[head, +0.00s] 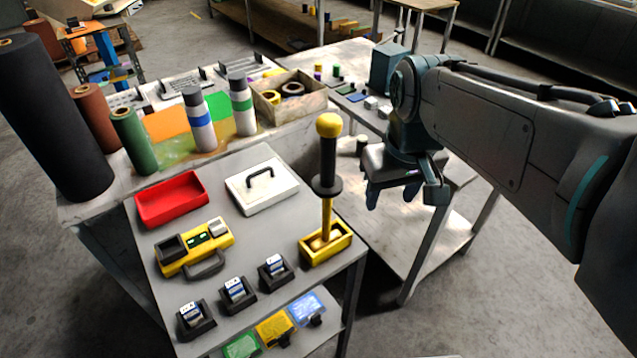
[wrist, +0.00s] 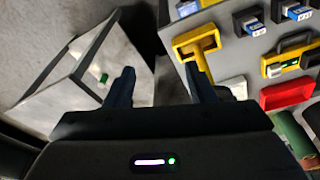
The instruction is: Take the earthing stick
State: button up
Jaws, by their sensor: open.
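The earthing stick (head: 328,160) stands upright in a yellow holder (head: 326,248) at the right edge of the grey table. It has a yellow knob on top, a black grip with a wide collar, and a thin yellow shaft. My gripper (head: 402,188) is open and empty, to the right of the stick and apart from it in the head view. In the wrist view my gripper (wrist: 160,85) has its fingers spread. There the yellow holder (wrist: 196,42) and part of the stick's shaft show beside the right finger, which hides some of the stick.
A red tray (head: 170,200), a white case (head: 262,187) and a yellow tester (head: 194,247) share the table (head: 240,232). Several black holders with cards line its front. Rolls and a wooden box (head: 291,97) stand on the bench behind. Open floor lies at the lower right.

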aim_at(328, 146)
jog(key=w+a+r+n+p, duration=0.1)
jog(key=w+a+r+n, duration=0.1)
jog(key=r, duration=0.3)
jog(key=w+a+r+n+g+p, duration=0.1)
jog(key=w+a+r+n, duration=0.1)
jog(key=a+r, duration=0.2)
jog(key=w+a+r+n+g+p, duration=0.1)
jog(key=w+a+r+n+p, duration=0.1)
jog(key=r, duration=0.6)
jog(key=shift+w+a+r+n, duration=0.1)
jog(key=shift+w+a+n, duration=0.2)
jog(key=shift+a, duration=0.2)
jog(key=shift+w+a+r+n, duration=0.1)
jog(key=shift+w+a+n, duration=0.15)
jog(key=shift+a, duration=0.3)
notch_tip(328, 146, down, 14)
jog(key=shift+r+p, duration=0.25)
jog(key=shift+p, duration=0.1)
grip_shut()
jog(key=shift+r, duration=0.1)
